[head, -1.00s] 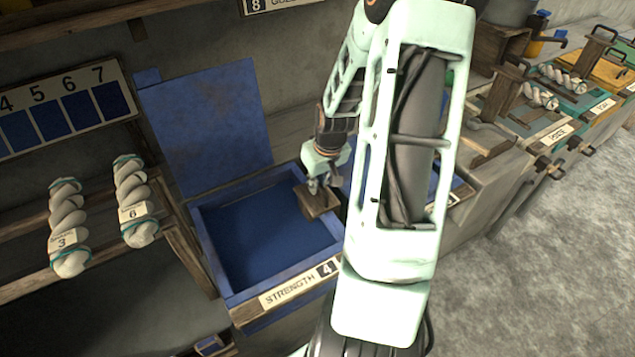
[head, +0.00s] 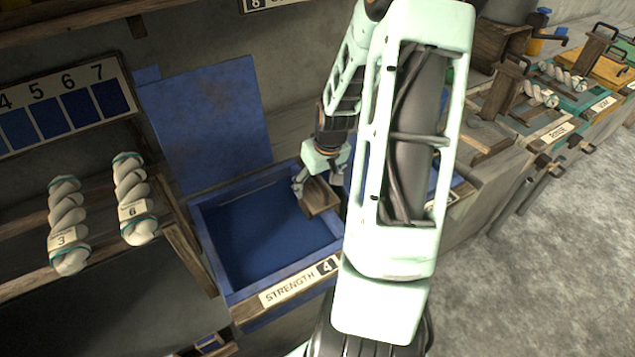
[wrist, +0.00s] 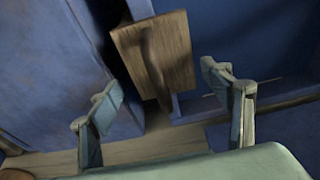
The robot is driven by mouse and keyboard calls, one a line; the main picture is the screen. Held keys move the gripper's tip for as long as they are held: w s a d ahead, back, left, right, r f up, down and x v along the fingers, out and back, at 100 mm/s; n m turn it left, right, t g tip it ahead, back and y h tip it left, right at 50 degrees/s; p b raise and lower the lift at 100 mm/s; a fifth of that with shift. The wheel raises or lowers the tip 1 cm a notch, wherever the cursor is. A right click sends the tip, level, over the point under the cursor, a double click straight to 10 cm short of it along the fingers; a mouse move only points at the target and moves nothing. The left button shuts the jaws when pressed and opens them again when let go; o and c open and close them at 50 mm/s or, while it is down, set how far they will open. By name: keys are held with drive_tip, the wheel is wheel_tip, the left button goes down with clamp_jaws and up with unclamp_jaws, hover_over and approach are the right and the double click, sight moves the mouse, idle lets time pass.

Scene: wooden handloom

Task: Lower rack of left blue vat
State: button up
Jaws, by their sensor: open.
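The left blue vat (head: 283,273) stands open, with its blue lid (head: 205,125) raised behind it and a "STRENGTH 4" label on its front. Dark blue fills its inside. A brown wooden piece (head: 320,203), which looks like the top of the rack, sits at the vat's right side. It also shows in the wrist view (wrist: 165,60). No skein is visible on it, and anything below it is hidden. My gripper (head: 319,186) is just above and behind the wooden piece. In the wrist view, its fingers (wrist: 162,84) are spread wide, with the wood beyond and between them; contact is unclear.
Two twisted pale skeins, labelled 3 (head: 66,225) and 6 (head: 131,200), hang on a wooden rail at left. My arm hides most of a second blue vat to the right. Grey floor is clear.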

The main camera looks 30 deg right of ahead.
drive_tip(key=shift+r, duration=0.1)
drive_tip(key=p+v, duration=0.2)
drive_tip(key=w+p+v, duration=0.1)
drive_tip(key=p+v, duration=0.3)
drive_tip(key=v, duration=0.1)
drive_tip(key=shift+w+r, duration=0.15)
drive_tip(key=shift+w, duration=0.2)
